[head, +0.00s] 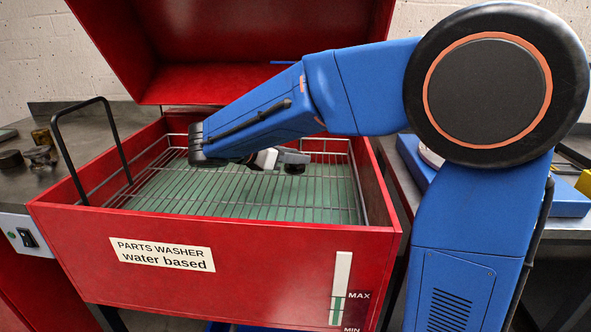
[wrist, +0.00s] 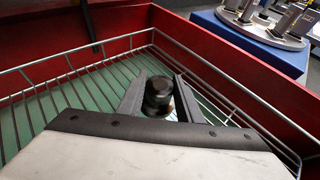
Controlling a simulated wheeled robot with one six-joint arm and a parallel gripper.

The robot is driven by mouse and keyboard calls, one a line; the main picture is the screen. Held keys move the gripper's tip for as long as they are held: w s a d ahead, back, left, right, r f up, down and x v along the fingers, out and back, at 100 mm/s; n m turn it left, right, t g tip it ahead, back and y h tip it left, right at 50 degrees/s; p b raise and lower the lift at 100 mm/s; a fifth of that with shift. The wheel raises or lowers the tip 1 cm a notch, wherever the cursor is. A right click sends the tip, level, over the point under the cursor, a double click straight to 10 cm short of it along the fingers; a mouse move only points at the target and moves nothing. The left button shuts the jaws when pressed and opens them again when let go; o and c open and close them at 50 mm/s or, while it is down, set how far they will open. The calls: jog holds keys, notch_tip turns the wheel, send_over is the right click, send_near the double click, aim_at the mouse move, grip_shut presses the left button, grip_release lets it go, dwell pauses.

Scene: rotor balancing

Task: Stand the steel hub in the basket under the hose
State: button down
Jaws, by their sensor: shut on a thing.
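My gripper (head: 275,159) reaches over the wire basket (wrist: 100,44) inside the red parts washer (head: 260,262). In the wrist view its two dark fingers (wrist: 158,78) are shut on a dark, round, capped piece, which I take to be the steel hub (wrist: 158,97). The hub looks upright between the fingers, over the basket's wire floor. In the head view only a small dark part of it (head: 294,168) shows below the fingers. I cannot tell whether it touches the wires. I cannot make out the hose in either view.
The washer's red lid (head: 230,45) stands open behind the arm. A black loop handle (head: 85,120) rises at the basket's left. The rest of the basket floor looks empty. A bench with dark parts (head: 38,155) is on the left, and a blue base (head: 412,165) on the right.

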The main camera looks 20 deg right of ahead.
aim_at(288, 168)
jog(key=shift+a+f, duration=0.1)
jog(key=shift+f, duration=1.85)
jog(key=shift+f, duration=0.1)
jog(key=c, duration=1.3)
grip_release()
jog(key=shift+o, duration=0.2)
jog(key=shift+a, duration=0.1)
jog(key=v, duration=1.2)
jog(key=shift+s, duration=0.1)
